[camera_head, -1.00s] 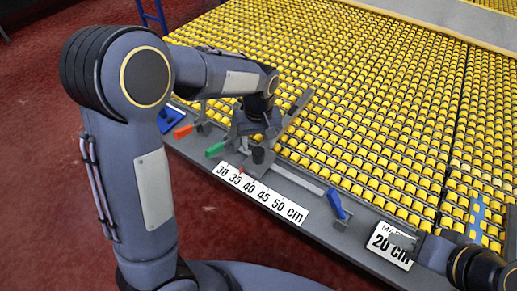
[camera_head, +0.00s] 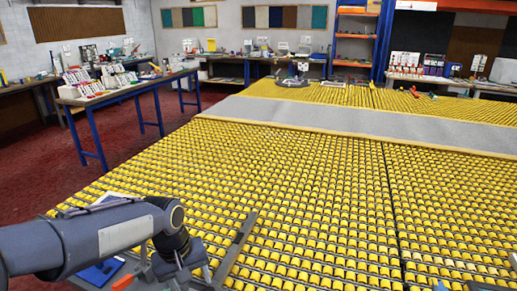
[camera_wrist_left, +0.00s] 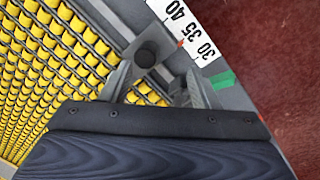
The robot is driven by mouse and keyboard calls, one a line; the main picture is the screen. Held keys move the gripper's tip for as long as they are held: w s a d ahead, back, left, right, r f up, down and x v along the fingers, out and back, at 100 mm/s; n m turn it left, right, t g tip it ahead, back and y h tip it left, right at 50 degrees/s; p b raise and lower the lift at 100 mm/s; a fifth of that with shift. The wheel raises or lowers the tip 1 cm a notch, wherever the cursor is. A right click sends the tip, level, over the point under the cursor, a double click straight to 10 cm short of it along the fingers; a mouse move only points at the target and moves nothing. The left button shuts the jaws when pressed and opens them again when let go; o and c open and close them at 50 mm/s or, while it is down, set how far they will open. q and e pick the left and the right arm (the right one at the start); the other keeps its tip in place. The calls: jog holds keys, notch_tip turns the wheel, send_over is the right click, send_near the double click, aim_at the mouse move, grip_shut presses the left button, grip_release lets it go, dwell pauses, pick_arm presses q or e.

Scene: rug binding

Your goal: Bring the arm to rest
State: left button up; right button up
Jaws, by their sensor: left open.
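My left arm (camera_head: 125,230) comes in from the lower left in the head view, reaching over the near-left edge of the roller table. My left gripper (camera_head: 185,275) points down at the bottom of that view, with its tips cut off or hard to see. In the left wrist view the left gripper (camera_wrist_left: 160,75) has its two fingers spread apart. A dark round knob (camera_wrist_left: 147,52) shows between and beyond the fingers; I cannot tell how far away it is. No held object shows. My right gripper is not clearly visible.
A grey bar (camera_head: 238,248) lies beside the gripper, over the yellow rollers (camera_head: 320,200). A number scale (camera_wrist_left: 187,28) and a green piece (camera_wrist_left: 223,79) lie near the fingers. A grey rug strip (camera_head: 330,117) crosses the table farther back. Side benches (camera_head: 125,90) stand behind.

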pick_arm(q)
jog(key=s+a+r+m+t+h, duration=0.1)
jog(key=s+a+t, duration=0.1)
jog(key=s, duration=0.7)
jog(key=s+a+r+m+t+h, duration=0.1)
jog(key=s+a+r+m+t, duration=0.1)
jog(key=s, duration=0.8)
jog(key=shift+r+t, duration=0.3)
jog(key=shift+t, duration=0.3)
dwell(0.4)
